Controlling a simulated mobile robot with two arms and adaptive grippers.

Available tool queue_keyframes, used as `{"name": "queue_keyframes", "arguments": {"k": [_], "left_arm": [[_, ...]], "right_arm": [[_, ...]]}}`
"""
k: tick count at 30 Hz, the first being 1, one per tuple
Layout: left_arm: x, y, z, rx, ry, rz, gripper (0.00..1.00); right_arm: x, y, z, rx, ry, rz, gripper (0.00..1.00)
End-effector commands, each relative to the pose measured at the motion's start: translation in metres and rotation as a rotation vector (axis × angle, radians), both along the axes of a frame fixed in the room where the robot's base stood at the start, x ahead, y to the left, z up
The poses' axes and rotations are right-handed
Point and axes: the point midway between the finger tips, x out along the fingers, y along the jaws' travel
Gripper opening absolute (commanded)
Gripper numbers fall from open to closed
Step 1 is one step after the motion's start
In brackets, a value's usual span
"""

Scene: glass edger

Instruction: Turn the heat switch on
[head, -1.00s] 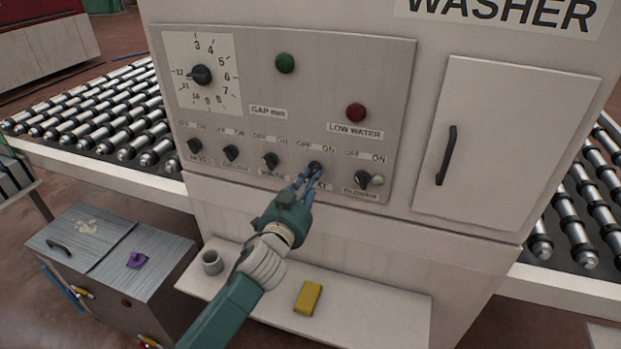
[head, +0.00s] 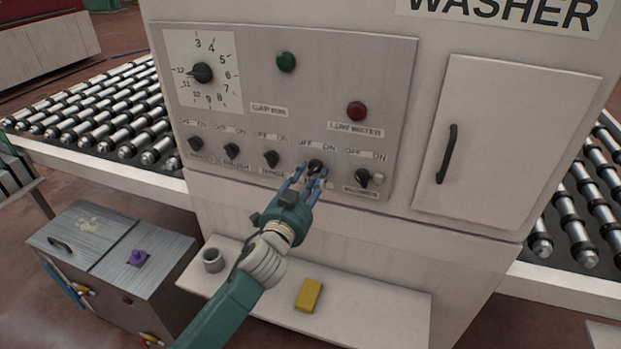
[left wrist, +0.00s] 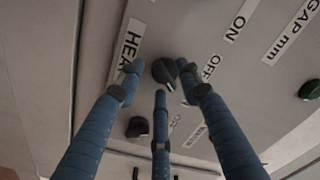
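The heat switch is a black rotary knob (head: 316,165) on the washer's control panel, under OFF and ON marks. In the left wrist view the same knob (left wrist: 165,72) sits by a label whose visible letters read "HEA". Its pointer seems to lean toward OFF, but the fingers partly cover it in the head view. My left gripper (head: 309,175) is at this knob, its blue fingers spread. In the left wrist view the fingertips (left wrist: 160,78) stand around the knob with gaps to it; contact is unclear. My right gripper is out of view.
Similar black knobs (head: 271,160) flank the heat switch closely. A gap dial (head: 202,73), a green lamp (head: 286,62) and a red lamp (head: 356,111) are above. A shelf below holds a grey cup (head: 213,260) and a yellow block (head: 308,295).

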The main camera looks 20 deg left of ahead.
Motion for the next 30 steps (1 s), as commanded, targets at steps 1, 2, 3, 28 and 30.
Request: {"name": "queue_keyframes", "arguments": {"k": [1, 2, 3, 28, 30], "left_arm": [[0.000, 0.000, 0.000, 0.000, 0.000, 0.000, 0.35], [0.000, 0.000, 0.000, -0.001, 0.000, 0.000, 0.35], [0.000, 0.000, 0.000, -0.001, 0.000, 0.000, 0.35], [-0.117, 0.004, -0.001, -0.001, 0.001, 0.000, 0.35], [-0.119, 0.004, 0.000, 0.000, 0.001, 0.001, 0.35]], "right_arm": [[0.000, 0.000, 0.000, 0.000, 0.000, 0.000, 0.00], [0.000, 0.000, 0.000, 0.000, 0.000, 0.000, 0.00], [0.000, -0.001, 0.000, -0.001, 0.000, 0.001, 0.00], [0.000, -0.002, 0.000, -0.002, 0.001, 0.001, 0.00], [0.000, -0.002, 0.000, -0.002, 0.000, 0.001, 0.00]]}}
